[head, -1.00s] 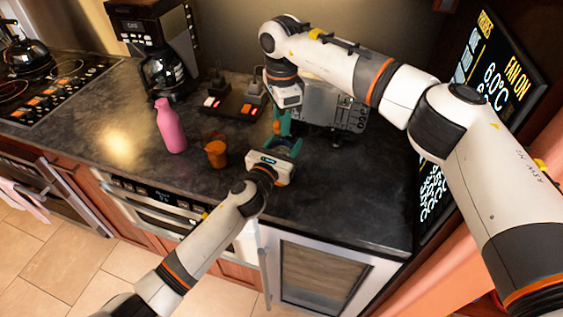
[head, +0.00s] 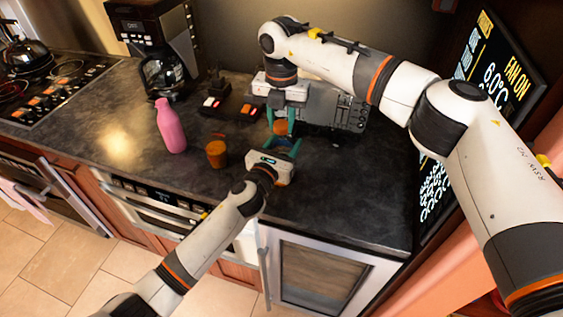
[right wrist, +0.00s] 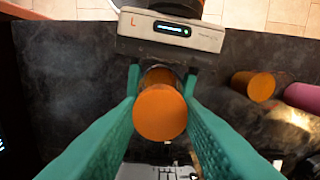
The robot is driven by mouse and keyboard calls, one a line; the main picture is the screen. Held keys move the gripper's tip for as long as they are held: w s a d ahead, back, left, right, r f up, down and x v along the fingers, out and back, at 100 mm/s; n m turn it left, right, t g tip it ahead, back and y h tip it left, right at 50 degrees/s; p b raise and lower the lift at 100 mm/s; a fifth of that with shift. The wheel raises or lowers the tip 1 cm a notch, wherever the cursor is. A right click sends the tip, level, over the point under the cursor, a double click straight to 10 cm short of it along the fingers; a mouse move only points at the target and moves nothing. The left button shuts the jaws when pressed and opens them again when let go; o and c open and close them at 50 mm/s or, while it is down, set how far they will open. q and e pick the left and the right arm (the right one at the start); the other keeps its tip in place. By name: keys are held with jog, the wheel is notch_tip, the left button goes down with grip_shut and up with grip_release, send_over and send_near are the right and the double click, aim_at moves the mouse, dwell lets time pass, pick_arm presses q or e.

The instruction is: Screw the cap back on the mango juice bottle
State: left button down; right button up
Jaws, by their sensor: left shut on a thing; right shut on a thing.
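The mango juice bottle shows as an orange upright cylinder (head: 281,128) over the counter, with its round orange top, seemingly the cap (right wrist: 160,113), facing my right wrist camera. My left gripper (head: 284,147) is shut on the bottle from the front, low down; its fingers are mostly hidden in the right wrist view. My right gripper (head: 281,134) points down from above, its teal fingers on both sides of the orange top, shut on it. The top looks in line with the body below. Whether the thread is engaged cannot be seen.
A second orange cylinder (head: 216,154) and a pink bottle (head: 171,127) stand on the counter to the left. A coffee maker (head: 158,50) and a grey appliance (head: 335,105) stand behind. The dark counter (head: 345,195) is clear at the front right.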

jog(key=m, duration=0.6)
jog(key=shift+m, duration=0.3)
jog(key=m, duration=0.7)
jog(key=o, duration=1.2)
jog(key=shift+c, duration=0.2)
notch_tip(320, 180, up, 12)
pick_arm(q)
jog(key=shift+c, duration=2.4)
grip_release()
jog(key=shift+s, duration=0.1)
